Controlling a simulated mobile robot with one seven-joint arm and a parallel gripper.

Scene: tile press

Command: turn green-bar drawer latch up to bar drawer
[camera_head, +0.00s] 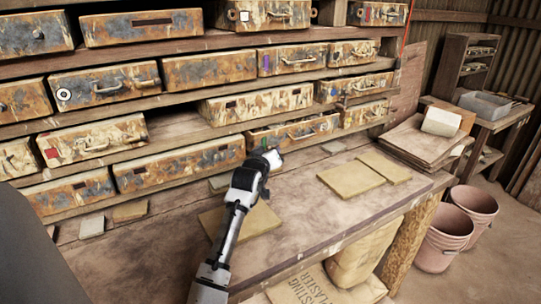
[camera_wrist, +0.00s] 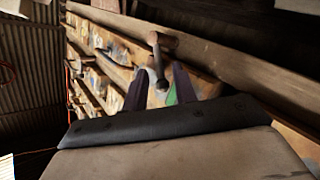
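The green-bar drawer (camera_head: 295,131) is in the lowest row in the head view, with a small green bar (camera_head: 263,142) on its left front and a curved handle. My gripper (camera_head: 272,159) is just in front of its left part and hides some of the front. In the wrist view, a dark latch-like piece (camera_wrist: 159,62) with a stem stands between the two fingers of my gripper (camera_wrist: 160,80). The fingers are apart, on either side of it. A patch of green (camera_wrist: 172,97) shows beside the right finger. Whether the fingers touch the piece is too dark to tell.
Rusty drawers fill the shelves above and to the left. Flat tiles (camera_head: 351,178) lie on the workbench (camera_head: 310,215) to the right of my arm. Buckets (camera_head: 441,243) stand on the floor at right. The bench between tiles and front edge is clear.

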